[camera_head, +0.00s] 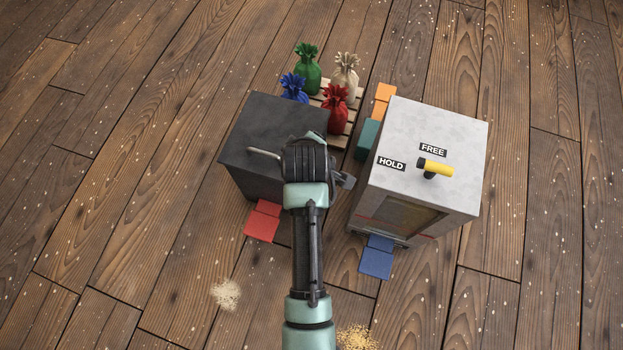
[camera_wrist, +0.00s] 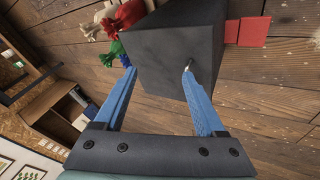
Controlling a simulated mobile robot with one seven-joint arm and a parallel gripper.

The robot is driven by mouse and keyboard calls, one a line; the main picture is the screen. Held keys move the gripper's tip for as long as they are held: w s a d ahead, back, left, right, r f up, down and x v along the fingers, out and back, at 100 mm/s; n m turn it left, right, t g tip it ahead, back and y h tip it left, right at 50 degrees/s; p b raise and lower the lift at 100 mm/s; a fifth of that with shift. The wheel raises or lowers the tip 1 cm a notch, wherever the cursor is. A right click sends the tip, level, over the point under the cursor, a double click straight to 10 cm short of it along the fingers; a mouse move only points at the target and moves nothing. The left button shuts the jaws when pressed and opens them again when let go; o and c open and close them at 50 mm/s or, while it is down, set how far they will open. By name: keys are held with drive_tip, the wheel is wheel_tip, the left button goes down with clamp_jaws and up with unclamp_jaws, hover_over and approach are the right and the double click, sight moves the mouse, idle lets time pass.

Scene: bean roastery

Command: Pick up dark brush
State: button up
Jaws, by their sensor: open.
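I cannot make out a dark brush in either view. A dark grey box (camera_head: 262,125) stands on the floor under my arm in the head view, and its dark faces (camera_wrist: 165,45) fill the upper middle of the wrist view. A thin pale rod (camera_head: 263,153) shows at the box's top in the head view; a small pale tip (camera_wrist: 187,65) shows beside my right finger in the wrist view. My gripper (camera_wrist: 158,73) is open, its two blue fingers apart, with nothing seen held between them. In the head view my wrist hides the fingers and part of the box.
A white cabinet (camera_head: 452,135) with HOLD and FREE labels and a yellow lever (camera_head: 435,168) stands close on the right. Green (camera_head: 308,72), blue, red and cream sacks stand on a pallet behind. Red (camera_head: 262,222) and blue (camera_head: 376,258) blocks lie in front.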

drive_tip(key=s+f+n+g+b, duration=0.1)
drive_tip(key=s+f+g+b, duration=0.1)
drive_tip(key=s+f, duration=0.3)
drive_tip(key=s+d+f+n+g+b, duration=0.1)
drive_tip(key=s+f+b, duration=0.3)
drive_tip(key=f, duration=0.9)
drive_tip(key=s+f+n+g+b, duration=0.1)
drive_tip(key=s+f+g+b, duration=0.2)
drive_tip(key=s+f, duration=0.5)
drive_tip(key=shift+s+d+f, duration=0.1)
drive_tip(key=shift+d+f, duration=0.05)
drive_tip(key=shift+f, duration=0.35)
wheel_tip(320, 180, down, 7)
drive_tip(key=b, duration=0.5)
drive_tip(key=shift+f, duration=0.1)
wheel_tip(320, 180, down, 5)
drive_tip(key=b, duration=0.5)
drive_tip(key=shift+d+f, duration=0.1)
clamp_jaws()
